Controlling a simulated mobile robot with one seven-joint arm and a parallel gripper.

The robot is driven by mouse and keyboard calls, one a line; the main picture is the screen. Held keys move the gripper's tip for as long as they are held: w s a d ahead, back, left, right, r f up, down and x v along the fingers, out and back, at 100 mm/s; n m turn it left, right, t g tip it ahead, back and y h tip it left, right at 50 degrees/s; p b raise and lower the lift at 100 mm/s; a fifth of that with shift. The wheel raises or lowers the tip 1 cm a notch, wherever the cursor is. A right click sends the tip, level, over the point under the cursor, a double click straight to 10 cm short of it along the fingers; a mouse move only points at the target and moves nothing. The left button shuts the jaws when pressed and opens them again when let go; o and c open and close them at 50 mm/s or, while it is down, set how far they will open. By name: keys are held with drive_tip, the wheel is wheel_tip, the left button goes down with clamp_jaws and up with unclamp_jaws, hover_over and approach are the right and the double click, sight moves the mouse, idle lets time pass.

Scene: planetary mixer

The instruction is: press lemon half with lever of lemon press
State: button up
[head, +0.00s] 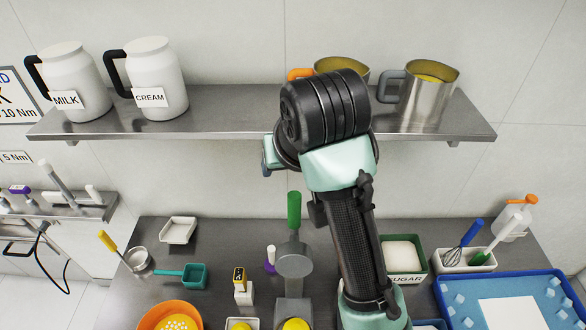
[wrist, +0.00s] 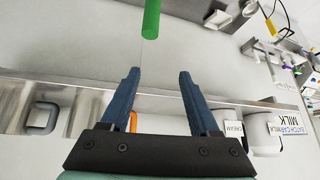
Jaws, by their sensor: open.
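The lemon press stands on the counter in the head view, with a grey metal body (head: 294,264) and a lever ending in a green handle (head: 294,209) that points up. The green handle also shows at the top of the wrist view (wrist: 151,18). My gripper (wrist: 158,75) is open and empty, with blue fingers apart. In the wrist view the handle lies beyond the fingertips, not between them.
A steel shelf (head: 250,118) above holds the milk jug (head: 70,82), the cream jug (head: 153,78) and two metal pitchers. The counter holds an orange bowl (head: 172,315), a teal scoop (head: 194,276), a sugar tub (head: 404,250) and a blue tray (head: 450,318). Small items stand close around the press.

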sight(293, 207)
drive_tip(key=f+g, duration=0.1)
drive_tip(key=f, duration=0.3)
drive_tip(key=w+f, duration=0.1)
drive_tip(key=f, duration=0.4)
drive_tip(key=w+d+f+g, duration=0.1)
drive_tip(key=f, duration=0.3)
drive_tip(key=shift+w+f+g+h, duration=0.2)
drive_tip(key=shift+f+g+h, duration=0.1)
drive_tip(key=shift+h, duration=0.1)
clamp_jaws()
drive_tip(key=shift+r, duration=0.1)
idle(0.8)
